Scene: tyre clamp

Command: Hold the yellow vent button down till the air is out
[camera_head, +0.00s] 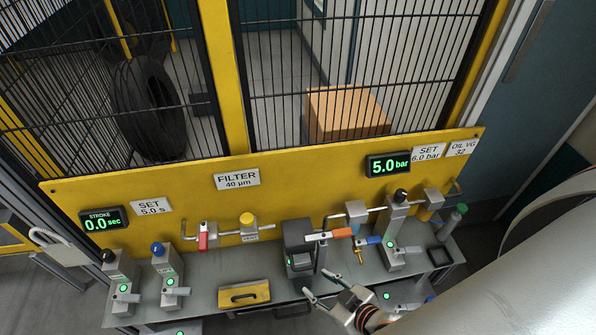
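The yellow vent button (247,218) is a round yellow cap on a small grey block on the pipe line, left of the middle of the yellow panel. Nothing touches the button. The pressure display (388,165) reads 5.0 bar in green. My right gripper (318,284) comes in from the lower right, with its two fingers spread apart and nothing between them. It is over the bench front, below and to the right of the button. My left gripper does not show.
A red-handled valve (203,237) stands left of the button. A dark block unit (298,246) and an orange-handled valve (331,235) stand to its right. A yellow box with a handle (244,294) lies on the bench below. A wire fence (350,70) rises behind the panel.

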